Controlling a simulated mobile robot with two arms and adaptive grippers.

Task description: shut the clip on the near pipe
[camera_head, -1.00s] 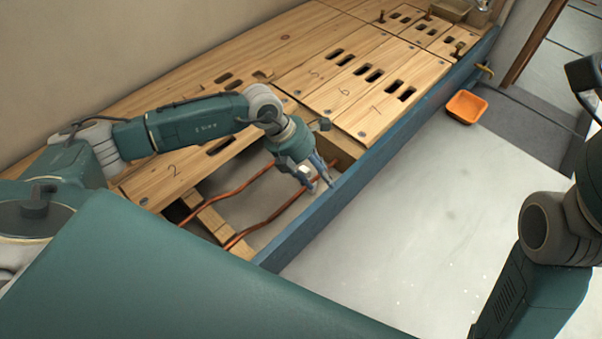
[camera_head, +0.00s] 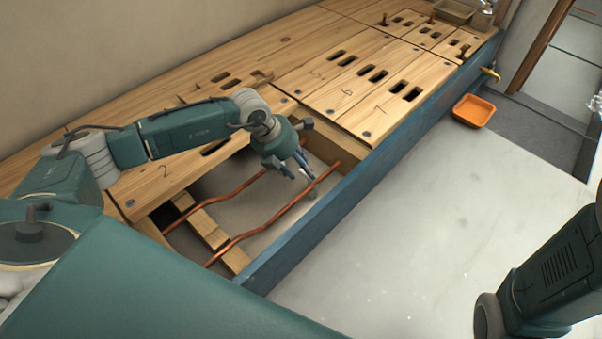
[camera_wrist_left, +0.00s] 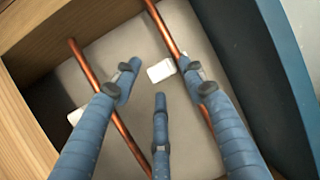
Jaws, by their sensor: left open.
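The near copper pipe (camera_head: 290,208) runs along the open floor bay beside the blue board. In the left wrist view it is the right-hand pipe (camera_wrist_left: 163,30). A white clip (camera_wrist_left: 160,70) sits at this pipe, its body showing to the left of it; its right part is partly hidden by a finger, and I cannot tell its latch state. My left gripper (camera_head: 293,172) is open above the bay. In the left wrist view its fingers (camera_wrist_left: 158,78) are spread and empty, with the right finger over the near pipe close to the clip. My right gripper is out of view.
The far copper pipe (camera_wrist_left: 85,65) runs alongside, with another white clip (camera_wrist_left: 75,115) at its left. Wooden floorboards (camera_head: 340,100) and a joist (camera_head: 335,143) border the bay. The blue board (camera_head: 330,203) edges it. An orange tray (camera_head: 473,111) lies on the floor.

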